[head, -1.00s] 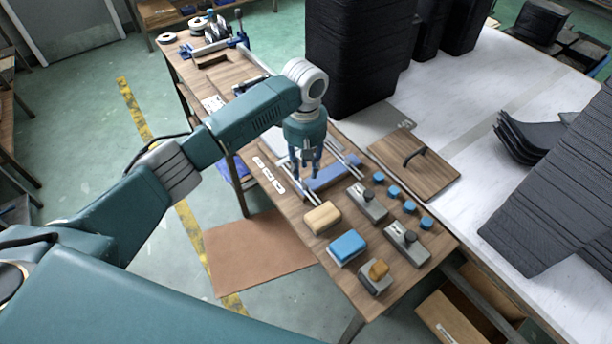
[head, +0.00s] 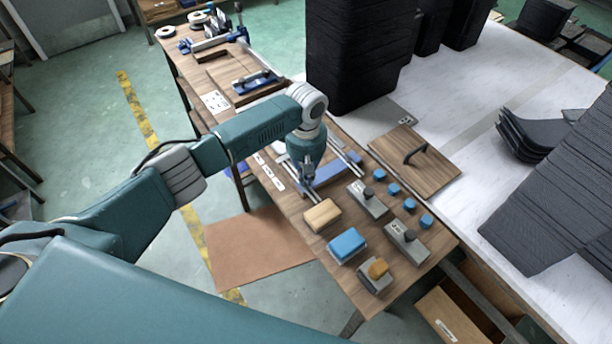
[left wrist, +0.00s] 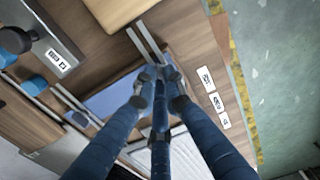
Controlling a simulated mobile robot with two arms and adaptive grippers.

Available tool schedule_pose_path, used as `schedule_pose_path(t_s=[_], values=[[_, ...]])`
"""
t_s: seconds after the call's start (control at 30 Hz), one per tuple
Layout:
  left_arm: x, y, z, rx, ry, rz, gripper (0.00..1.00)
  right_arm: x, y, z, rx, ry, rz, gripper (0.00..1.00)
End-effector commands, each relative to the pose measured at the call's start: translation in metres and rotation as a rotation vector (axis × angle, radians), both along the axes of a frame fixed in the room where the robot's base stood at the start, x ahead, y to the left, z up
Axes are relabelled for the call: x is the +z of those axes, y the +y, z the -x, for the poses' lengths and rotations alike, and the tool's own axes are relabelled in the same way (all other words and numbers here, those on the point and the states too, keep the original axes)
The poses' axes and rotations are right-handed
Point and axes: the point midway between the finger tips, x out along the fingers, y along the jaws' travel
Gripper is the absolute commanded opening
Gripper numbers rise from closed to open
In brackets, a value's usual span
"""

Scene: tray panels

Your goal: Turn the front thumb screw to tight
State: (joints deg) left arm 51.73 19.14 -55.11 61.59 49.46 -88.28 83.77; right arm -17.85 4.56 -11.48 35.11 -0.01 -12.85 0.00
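Two grey blocks with dark round knobs stand on the wooden bench, a farther one (head: 367,201) and a nearer one (head: 408,244). The nearer block's dark knob (head: 410,235) is upright; I cannot read its setting. One dark knob (left wrist: 14,40) shows at that view's left edge. My right gripper is out of view.
A blue block (head: 347,245) lies near the tan one. Several blue caps (head: 409,205) line the bench's right side. A wooden panel with a dark handle (head: 415,158) and metal rails (head: 346,150) lie behind. Stacked black trays (head: 360,60) stand at the back.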

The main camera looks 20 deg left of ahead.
Motion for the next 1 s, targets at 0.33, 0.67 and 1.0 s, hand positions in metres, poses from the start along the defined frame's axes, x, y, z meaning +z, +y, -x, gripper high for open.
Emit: schedule_pose_path(t_s=[0.33, 0.67, 1.0], values=[[0.003, -0.001, 0.000, -0.050, 0.001, 0.001, 0.00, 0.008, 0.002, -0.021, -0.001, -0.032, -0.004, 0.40], [0.004, -0.002, 0.001, -0.279, 0.002, 0.002, 0.00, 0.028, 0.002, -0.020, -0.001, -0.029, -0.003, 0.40], [0.004, -0.002, 0.002, -0.601, 0.001, 0.003, 0.00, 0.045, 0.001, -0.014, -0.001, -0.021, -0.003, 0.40]])
